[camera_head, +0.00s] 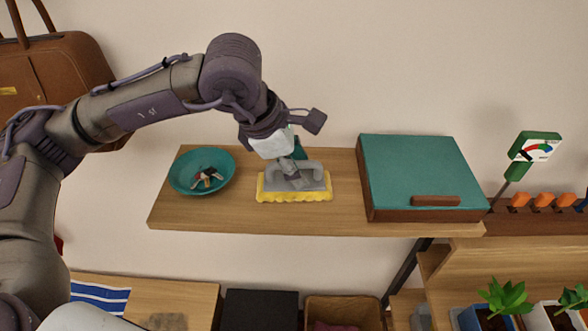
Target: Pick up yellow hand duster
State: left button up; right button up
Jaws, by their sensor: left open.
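The yellow hand duster (293,196) lies on the wooden shelf near its front edge, between a teal bowl and a teal-lidded box. It has a yellow fringed base and a grey top with a raised handle. My left gripper (296,172) points down right over the duster, its fingers open and spread about the handle area. The fingers hide part of the duster's top, and I cannot tell whether they touch it. My right gripper is not in view.
The teal bowl (190,184) with small items, seemingly keys, is left of the duster. The box (420,172) with a brown handle stands to the right. A brown bag (60,75) is at upper left. A moisture meter (535,147) and potted plants (505,297) are at right.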

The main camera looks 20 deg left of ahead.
pick_arm(q)
grip_shut()
jog(key=shift+r, duration=0.15)
dwell(0.4)
jog(key=shift+r+b, duration=0.3)
jog(key=shift+b, duration=0.05)
jog(key=r, duration=0.1)
jog(key=r+b, duration=0.1)
jog(key=d+r+b, duration=0.1)
jog(key=shift+s+r, duration=0.3)
jog(key=shift+s, duration=0.1)
jog(key=s+d+r+b, duration=0.3)
jog(key=s+d+r, duration=0.3)
jog(key=s, duration=0.2)
jog(key=shift+d+r, duration=0.3)
jog(key=shift+d, duration=0.1)
jog(key=c, duration=0.8)
grip_release()
